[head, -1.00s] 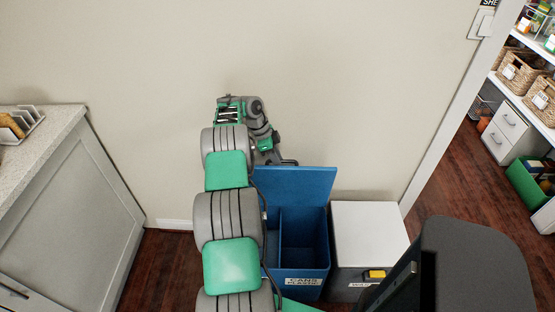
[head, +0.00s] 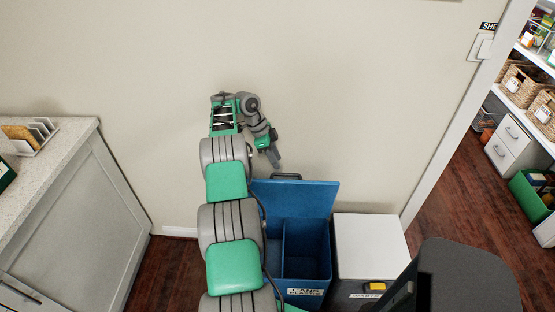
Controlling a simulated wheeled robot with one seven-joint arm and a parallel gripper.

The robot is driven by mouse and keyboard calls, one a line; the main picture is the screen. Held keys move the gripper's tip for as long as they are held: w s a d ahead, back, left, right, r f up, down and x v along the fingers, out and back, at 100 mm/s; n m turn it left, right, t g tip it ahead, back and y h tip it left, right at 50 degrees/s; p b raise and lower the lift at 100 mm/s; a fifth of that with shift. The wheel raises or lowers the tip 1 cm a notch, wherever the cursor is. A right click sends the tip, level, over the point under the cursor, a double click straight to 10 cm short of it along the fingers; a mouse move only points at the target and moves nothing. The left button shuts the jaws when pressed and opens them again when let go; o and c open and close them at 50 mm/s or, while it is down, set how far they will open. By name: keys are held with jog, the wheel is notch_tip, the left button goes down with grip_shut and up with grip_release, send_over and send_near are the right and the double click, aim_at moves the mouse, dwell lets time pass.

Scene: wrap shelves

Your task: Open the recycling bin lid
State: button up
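The blue recycling bin (head: 306,250) stands against the wall, with a white "CANS" label on its front. Its blue lid (head: 305,197) is raised, standing up at the back of the bin, and the divided inside shows. A dark handle (head: 287,176) is at the lid's top edge. My gripper (head: 274,158) points down just above and left of the handle and appears apart from it. Its fingers overlap in this view, so their opening is unclear. My arm hides the bin's left side.
A white-topped waste bin (head: 370,240) with a yellow tab stands close to the right of the blue bin. A grey cabinet with a counter (head: 75,150) is at the left. A doorway at the right shows shelves with baskets (head: 520,85).

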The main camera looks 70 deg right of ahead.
jog(key=shift+d+r+b, duration=0.1)
jog(key=shift+b, duration=0.45)
jog(key=c, duration=0.3)
jog(key=shift+d+r+h+b, duration=0.15)
jog(key=shift+r+h+b, duration=0.15)
jog(key=shift+b, duration=0.45)
jog(key=shift+c, duration=0.7)
jog(key=a+r+h+b, duration=0.1)
jog(key=b, duration=0.3)
jog(key=s+a+r+h+b, duration=0.1)
jog(key=r+b, duration=0.1)
jog(key=b, duration=0.2)
jog(key=shift+t, duration=0.4)
grip_shut()
jog(key=a+t+h+b, duration=0.1)
jog(key=a+h+b, duration=0.1)
jog(key=a+b, duration=0.3)
jog(key=b+x, duration=0.1)
jog(key=x, duration=0.9)
jog(key=shift+s+n, duration=0.25)
jog(key=shift+n, duration=0.05)
